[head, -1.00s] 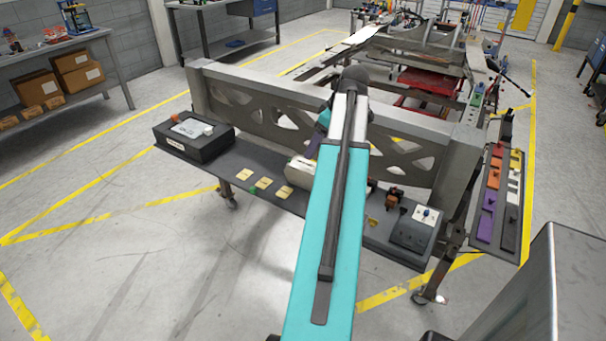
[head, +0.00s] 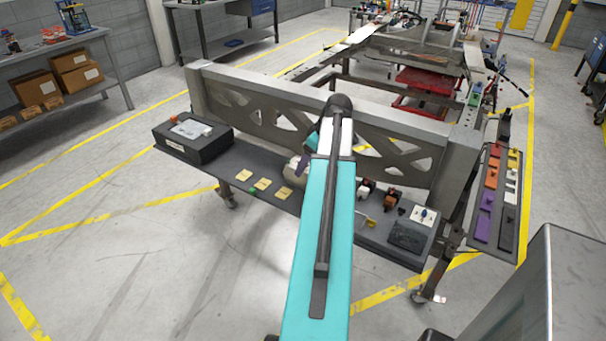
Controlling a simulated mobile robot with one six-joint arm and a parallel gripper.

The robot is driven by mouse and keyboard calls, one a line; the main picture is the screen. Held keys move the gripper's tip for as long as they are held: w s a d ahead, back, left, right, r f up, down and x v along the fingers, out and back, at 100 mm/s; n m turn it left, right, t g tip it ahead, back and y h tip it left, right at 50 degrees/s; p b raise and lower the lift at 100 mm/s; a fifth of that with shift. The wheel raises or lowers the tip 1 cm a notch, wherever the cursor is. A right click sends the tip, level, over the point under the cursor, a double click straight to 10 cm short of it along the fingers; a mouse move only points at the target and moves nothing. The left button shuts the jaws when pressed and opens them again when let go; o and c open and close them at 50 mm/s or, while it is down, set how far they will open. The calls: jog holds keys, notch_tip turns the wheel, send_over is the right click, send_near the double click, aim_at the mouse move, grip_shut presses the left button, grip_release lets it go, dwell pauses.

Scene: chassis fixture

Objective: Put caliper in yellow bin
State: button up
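My teal arm reaches forward over the grey shelf of the chassis fixture. A small yellow-orange bin (head: 514,160) sits at the far end of the narrow side tray on the right, beside a darker orange one.
The side tray (head: 497,258) also holds red, white, purple and black bins. The shelf bears a black box (head: 193,143) at left, yellow pads (head: 263,184), and small devices near a white switch plate (head: 423,216). The perforated crossbeam (head: 260,115) stands behind the shelf.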

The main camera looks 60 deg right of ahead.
jog(key=shift+f, duration=0.1)
dwell(0.3)
jog(key=shift+p+x, duration=0.65)
jog(key=shift+x, duration=1.9)
jog(key=shift+w+f, duration=0.1)
jog(key=shift+f, duration=0.15)
jog(key=shift+r, duration=0.1)
grip_shut()
